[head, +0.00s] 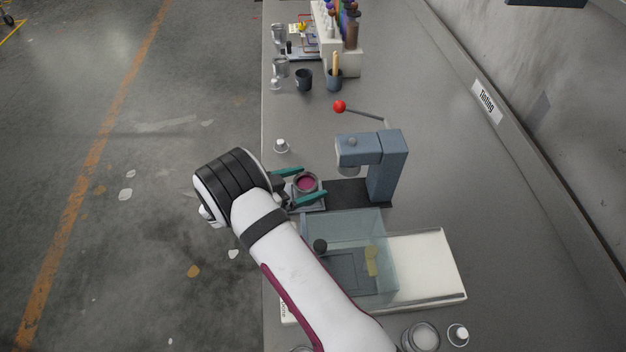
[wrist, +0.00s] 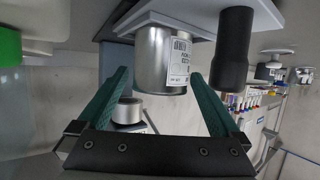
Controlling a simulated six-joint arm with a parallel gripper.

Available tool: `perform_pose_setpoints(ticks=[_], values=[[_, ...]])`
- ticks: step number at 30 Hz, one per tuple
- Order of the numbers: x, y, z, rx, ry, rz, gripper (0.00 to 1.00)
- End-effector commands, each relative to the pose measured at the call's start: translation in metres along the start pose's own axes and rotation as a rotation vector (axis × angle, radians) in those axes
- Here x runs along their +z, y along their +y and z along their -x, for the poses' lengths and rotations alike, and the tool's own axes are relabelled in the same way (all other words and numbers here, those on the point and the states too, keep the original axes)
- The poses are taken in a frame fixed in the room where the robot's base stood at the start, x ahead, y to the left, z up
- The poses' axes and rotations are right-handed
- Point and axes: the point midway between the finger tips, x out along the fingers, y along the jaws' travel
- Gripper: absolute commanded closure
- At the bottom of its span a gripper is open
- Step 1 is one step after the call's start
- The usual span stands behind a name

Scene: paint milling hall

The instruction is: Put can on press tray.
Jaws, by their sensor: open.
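The can (head: 306,184) is open at the top, with magenta paint inside. In the wrist view, which appears upside down, it is a silver can (wrist: 155,62) with a white label. It stands upright on a light grey plate, apparently the press tray (head: 318,207), in front of the blue-grey press (head: 388,165). My gripper (head: 308,182) is open, its teal fingers on either side of the can. In the wrist view, whether they touch it is unclear. A black knob (wrist: 233,50) stands beside the can. My wrist hides part of the tray in the head view.
A clear box (head: 345,225) and a white slab (head: 430,265) lie on the near side. The press has a red-balled lever (head: 339,106). A small weight (head: 281,146) and dark cups (head: 304,79) stand farther back. The bench right of the press is clear.

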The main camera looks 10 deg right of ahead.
Motion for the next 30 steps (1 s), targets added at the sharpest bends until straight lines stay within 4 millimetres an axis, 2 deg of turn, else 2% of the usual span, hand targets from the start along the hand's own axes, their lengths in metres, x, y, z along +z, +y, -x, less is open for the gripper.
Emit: perform_pose_setpoints(ticks=[1,6,10,15,30], values=[[0.000,-0.002,0.016,-0.006,0.000,0.001,0.00],[0.000,-0.001,0.063,-0.004,0.000,0.000,0.00],[0.000,-0.001,0.085,-0.004,0.000,0.000,0.00],[0.000,0.000,0.094,0.000,0.000,0.000,0.00],[0.000,0.000,0.093,0.000,0.000,0.001,0.00]])
